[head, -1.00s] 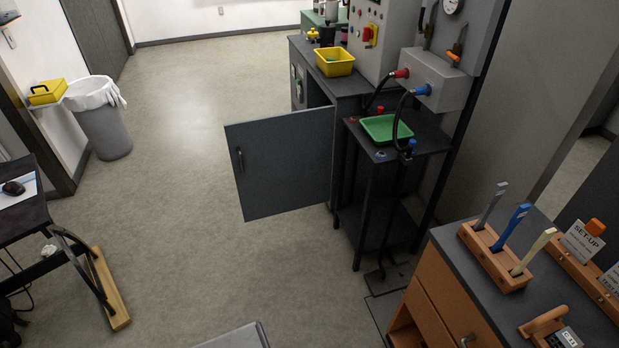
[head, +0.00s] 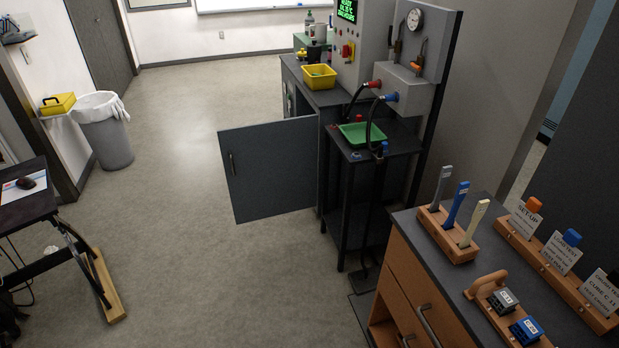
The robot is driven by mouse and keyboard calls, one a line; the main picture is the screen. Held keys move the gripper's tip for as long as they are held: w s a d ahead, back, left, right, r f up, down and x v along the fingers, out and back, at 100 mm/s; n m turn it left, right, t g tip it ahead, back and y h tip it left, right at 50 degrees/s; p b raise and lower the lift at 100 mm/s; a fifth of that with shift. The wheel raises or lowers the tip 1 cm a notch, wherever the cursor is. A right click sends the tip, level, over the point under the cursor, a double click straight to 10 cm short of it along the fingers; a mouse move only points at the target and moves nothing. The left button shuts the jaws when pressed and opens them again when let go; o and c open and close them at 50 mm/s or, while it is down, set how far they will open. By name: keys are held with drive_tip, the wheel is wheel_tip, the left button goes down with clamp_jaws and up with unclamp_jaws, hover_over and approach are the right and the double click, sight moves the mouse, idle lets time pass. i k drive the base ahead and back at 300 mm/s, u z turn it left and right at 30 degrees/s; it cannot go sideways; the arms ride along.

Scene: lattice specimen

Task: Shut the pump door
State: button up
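The pump door (head: 270,170) is a flat dark grey panel with a vertical handle (head: 232,164) near its left edge. It stands wide open, swung out to the left from the dark pump cabinet (head: 303,98), with open floor in front of it. Its hinge side is at the right, by the black stand. The inside of the cabinet is mostly hidden behind the door. My gripper is not in view.
A black stand (head: 403,146) with a green tray (head: 362,135) and hoses adjoins the door's hinge side. A wooden drawer cabinet (head: 412,290) is at the lower right. A desk (head: 22,200) and a bin (head: 104,140) are at left. Floor (head: 185,190) between is clear.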

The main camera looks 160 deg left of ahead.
sight(270, 168)
drive_tip(key=z, duration=0.9)
drive_tip(key=k, duration=0.1)
drive_tip(key=u, duration=2.45)
drive_tip(key=k, duration=0.15)
drive_tip(key=u, duration=2.1)
drive_tip(key=k, duration=0.25)
drive_tip(key=u, duration=1.5)
